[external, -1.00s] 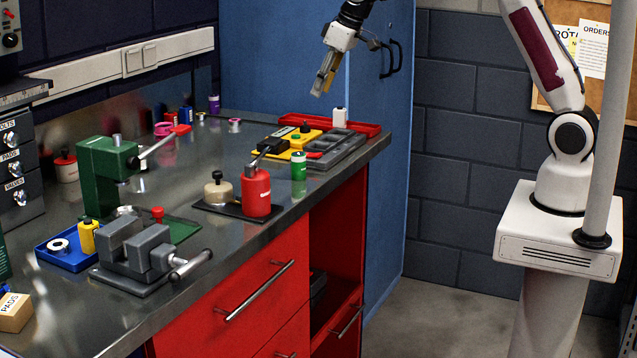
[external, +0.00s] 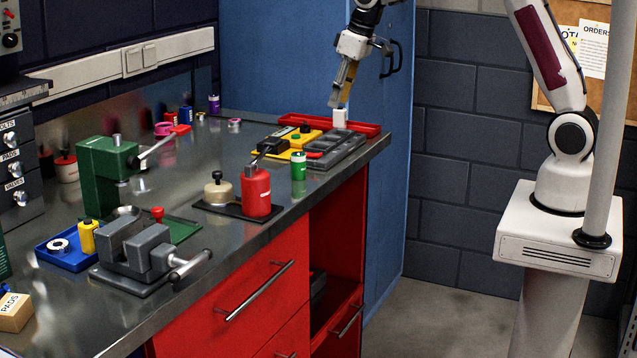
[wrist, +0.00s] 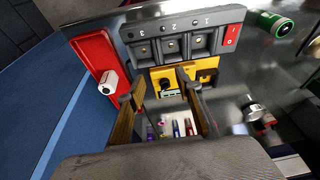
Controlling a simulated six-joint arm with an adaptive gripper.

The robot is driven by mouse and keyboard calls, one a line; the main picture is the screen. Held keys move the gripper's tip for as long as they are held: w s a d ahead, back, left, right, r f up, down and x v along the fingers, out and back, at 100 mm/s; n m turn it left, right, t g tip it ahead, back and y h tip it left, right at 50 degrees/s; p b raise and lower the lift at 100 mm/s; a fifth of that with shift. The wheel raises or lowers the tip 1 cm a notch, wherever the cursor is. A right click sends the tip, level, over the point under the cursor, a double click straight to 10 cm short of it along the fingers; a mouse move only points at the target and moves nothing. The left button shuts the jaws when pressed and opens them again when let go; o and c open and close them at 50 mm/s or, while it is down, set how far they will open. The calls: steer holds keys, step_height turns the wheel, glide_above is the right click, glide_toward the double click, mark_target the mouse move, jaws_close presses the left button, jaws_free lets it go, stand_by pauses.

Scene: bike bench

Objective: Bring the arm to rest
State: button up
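My gripper (external: 338,103) hangs in the air over the far end of the bench, pointing down, in the external view. Its tips appear close to the white bottle (external: 340,117), but the wrist view shows that bottle (wrist: 108,83) off to the left of the fingers. In the wrist view my gripper (wrist: 160,82) has its two fingers apart, with nothing held between them. The yellow unit (wrist: 205,66) and the grey numbered rack (wrist: 185,40) show beyond the fingertips.
The red tray (external: 368,129) lies along the bench's far edge. A green can (external: 299,172) stands near the front edge. The red bottle (external: 256,192), green press (external: 103,180) and grey vise (external: 125,245) are farther left. The blue panel (external: 385,200) stands behind the bench end.

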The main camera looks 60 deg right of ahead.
steer(key=s+a+r+t, duration=0.1)
steer(key=s+r, duration=0.1)
steer(key=s, duration=1.6)
steer(key=s+a+r+t, duration=0.1)
steer(key=s+r, duration=0.2)
steer(key=s, duration=1.5)
steer(key=shift+r, duration=0.25)
steer(key=shift+s, duration=0.1)
